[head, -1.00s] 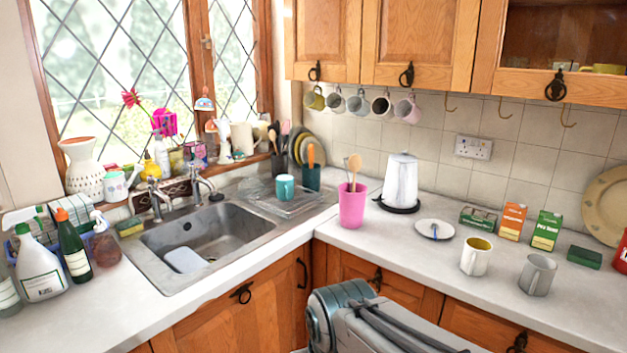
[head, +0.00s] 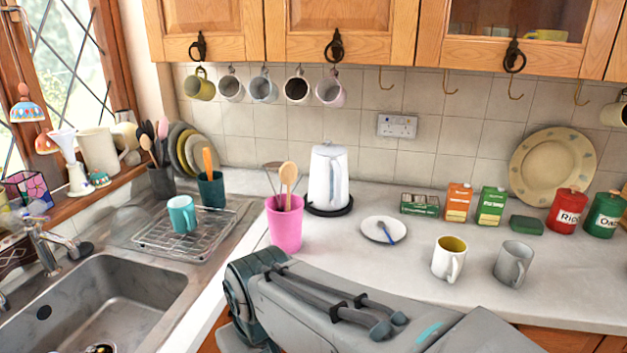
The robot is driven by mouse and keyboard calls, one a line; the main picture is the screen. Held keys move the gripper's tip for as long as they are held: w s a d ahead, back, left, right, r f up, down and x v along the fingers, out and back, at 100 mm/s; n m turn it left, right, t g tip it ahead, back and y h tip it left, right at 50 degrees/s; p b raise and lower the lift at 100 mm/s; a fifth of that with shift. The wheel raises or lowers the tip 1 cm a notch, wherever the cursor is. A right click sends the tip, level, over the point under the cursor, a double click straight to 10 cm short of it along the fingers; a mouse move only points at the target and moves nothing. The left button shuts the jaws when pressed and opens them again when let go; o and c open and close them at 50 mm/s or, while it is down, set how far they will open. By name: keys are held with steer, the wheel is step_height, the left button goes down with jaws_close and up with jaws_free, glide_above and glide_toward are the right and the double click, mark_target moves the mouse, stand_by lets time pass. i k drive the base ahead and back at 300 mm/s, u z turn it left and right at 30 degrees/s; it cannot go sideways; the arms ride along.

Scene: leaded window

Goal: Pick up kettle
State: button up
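The white kettle (head: 328,178) stands upright on a black round base (head: 330,208) at the back of the counter, against the tiled wall. Its handle side faces me. A pink utensil pot (head: 285,222) with wooden spoons stands in front of it and to its left. A grey link of my own arm crosses the bottom of the head view, below the kettle and in front of the counter. My gripper is not in view.
A white saucer (head: 383,230) is right of the kettle; a yellow-lined mug (head: 449,258) and a grey mug (head: 514,263) are nearer. Boxes (head: 457,203) and a red canister (head: 567,211) line the back. Mugs hang above on hooks. A sink (head: 92,304) is left.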

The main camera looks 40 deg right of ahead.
mark_target(328, 187)
steer(key=z, duration=0.8)
steer(key=i, duration=0.8)
steer(key=z, duration=0.85)
